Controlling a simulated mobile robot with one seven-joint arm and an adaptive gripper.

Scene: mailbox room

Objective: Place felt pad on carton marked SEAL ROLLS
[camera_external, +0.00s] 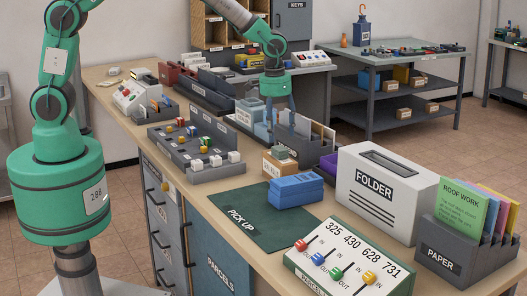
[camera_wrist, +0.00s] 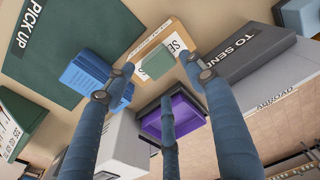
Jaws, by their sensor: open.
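The carton (camera_external: 279,167) is a small tan box on the table, just behind the blue stack. In the wrist view the carton (camera_wrist: 151,41) shows a white label with only its first letters, "SE", readable. A small grey-green felt pad (camera_external: 280,152) appears to rest on the carton's top. In the wrist view the pad (camera_wrist: 188,66) covers part of the label, by the right fingertip. My gripper (camera_external: 281,136) is above the carton, fingers pointing down. In the wrist view my gripper (camera_wrist: 166,78) has its fingers spread apart and holds nothing.
The blue stack (camera_external: 295,190) sits close in front of the carton. The grey TO SEND holder (camera_external: 292,147) stands right behind it, and a purple bin (camera_external: 328,166) is to the right. A white FOLDER box (camera_external: 384,205) stands further right. The green PICK UP mat (camera_external: 252,226) has bare room.

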